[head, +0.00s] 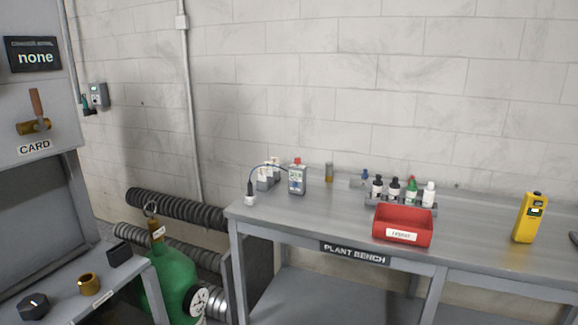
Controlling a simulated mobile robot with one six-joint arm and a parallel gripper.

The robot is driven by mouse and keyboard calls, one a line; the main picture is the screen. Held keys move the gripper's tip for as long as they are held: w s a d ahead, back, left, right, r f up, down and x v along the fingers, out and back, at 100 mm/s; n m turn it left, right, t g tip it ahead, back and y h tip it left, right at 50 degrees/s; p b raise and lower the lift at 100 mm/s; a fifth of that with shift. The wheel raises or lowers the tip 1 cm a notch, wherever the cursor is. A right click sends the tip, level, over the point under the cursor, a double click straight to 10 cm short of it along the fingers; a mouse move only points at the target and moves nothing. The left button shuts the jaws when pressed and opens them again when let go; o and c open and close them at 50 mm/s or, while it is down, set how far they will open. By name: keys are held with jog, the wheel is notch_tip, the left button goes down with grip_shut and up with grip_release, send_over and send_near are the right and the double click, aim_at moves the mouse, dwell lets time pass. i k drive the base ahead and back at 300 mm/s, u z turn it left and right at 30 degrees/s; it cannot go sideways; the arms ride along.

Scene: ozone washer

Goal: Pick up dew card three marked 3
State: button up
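No card with a readable 3 shows in the head view. On the back left of the bench, a few small upright grey pieces with pale tops (268,173) stand close together, partly behind a cable. They may be cards, but any marks on them are too small to read. My gripper is not in view.
The grey plant bench (300,222) carries a meter with a red top (297,178), several bottles in a rack (394,191), a red bin (403,226) and a yellow handheld device (528,218). A green cylinder (172,270) stands left of the bench. A panel labelled CARD (55,143) is at left.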

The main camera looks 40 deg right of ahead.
aim_at(276, 160)
jog(key=z, duration=0.95)
jog(key=k, duration=1)
jog(key=i, duration=0.95)
